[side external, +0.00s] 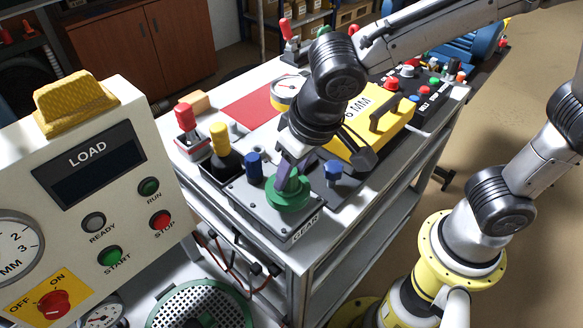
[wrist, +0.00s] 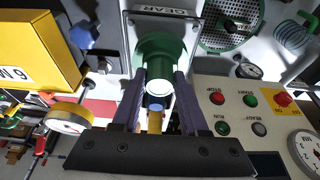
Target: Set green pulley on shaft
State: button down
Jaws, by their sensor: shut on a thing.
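The green pulley (side external: 289,196) is at the grey box marked GEAR, near the front corner of the table. My gripper (side external: 287,178) reaches down onto it, with its purple fingers around the pulley's upper part. In the wrist view, my gripper (wrist: 156,95) has its two fingers on either side of the green pulley (wrist: 163,52), shut on it. A pale round end shows between the fingers in the wrist view. The shaft cannot be told apart, and whether the pulley sits on it or just above the box is hidden.
A yellow case (side external: 375,125) stands behind, to the right. A LOAD panel (side external: 90,200) fills the left foreground. Red-topped and yellow-topped levers (side external: 220,140) stand left of the pulley.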

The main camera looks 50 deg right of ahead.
jog(key=shift+f, duration=0.35)
jog(key=shift+c, duration=1.8)
grip_release()
